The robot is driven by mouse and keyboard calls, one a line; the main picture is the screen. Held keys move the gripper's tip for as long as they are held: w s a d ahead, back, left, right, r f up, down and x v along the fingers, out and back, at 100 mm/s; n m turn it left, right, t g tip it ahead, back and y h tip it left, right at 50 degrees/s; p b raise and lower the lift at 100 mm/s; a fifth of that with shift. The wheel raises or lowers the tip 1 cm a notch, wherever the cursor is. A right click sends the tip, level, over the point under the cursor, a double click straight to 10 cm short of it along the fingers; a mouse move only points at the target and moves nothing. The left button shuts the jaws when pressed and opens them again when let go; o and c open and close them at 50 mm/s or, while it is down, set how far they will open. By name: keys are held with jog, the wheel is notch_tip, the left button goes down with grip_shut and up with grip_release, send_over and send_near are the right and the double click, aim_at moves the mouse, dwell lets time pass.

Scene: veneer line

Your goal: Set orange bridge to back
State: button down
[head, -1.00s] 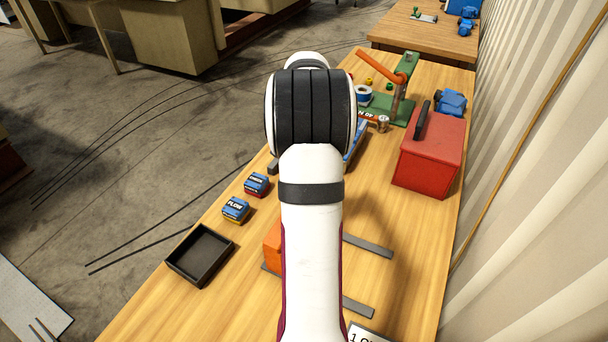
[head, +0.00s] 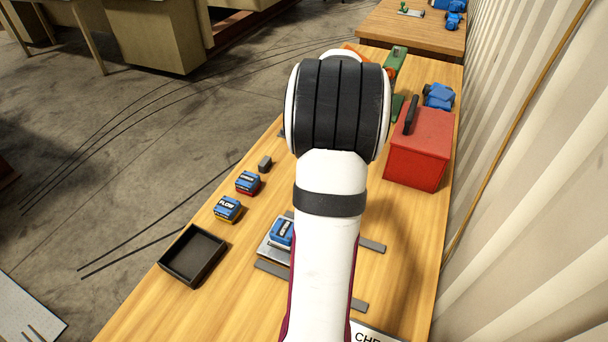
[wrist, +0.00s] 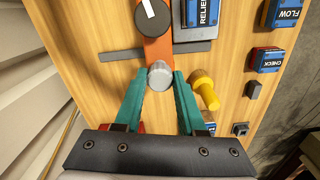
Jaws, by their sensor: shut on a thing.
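The orange bridge (wrist: 157,51) shows in the wrist view as a flat bar running up the picture across a grey strip. It has a round black knob with a white mark (wrist: 152,17) on top and a silver knob (wrist: 160,75) at its near end. My gripper (wrist: 162,80) has its teal fingers shut on that silver knob. A blue block marked RELIEF (wrist: 204,12) is beside the bridge, to its right. In the head view, my arm hides the bridge and gripper; the blue block (head: 282,232) shows on a pale plate (head: 272,251).
Grey strips (head: 371,245) lie beside my arm. A black tray (head: 193,256), FLOW block (head: 228,208) and another blue-topped block (head: 248,182) line the left. A red toolbox (head: 418,155) stands right.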

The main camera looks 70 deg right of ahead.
jog(key=s, duration=1.1)
jog(key=shift+s, duration=0.2)
jog(key=c, duration=0.5)
grip_release()
jog(key=shift+c, duration=0.2)
jog(key=shift+o, duration=0.2)
jog(key=shift+r, duration=0.1)
notch_tip(320, 180, up, 16)
jog(key=shift+f, duration=0.2)
jog(key=shift+w, duration=0.15)
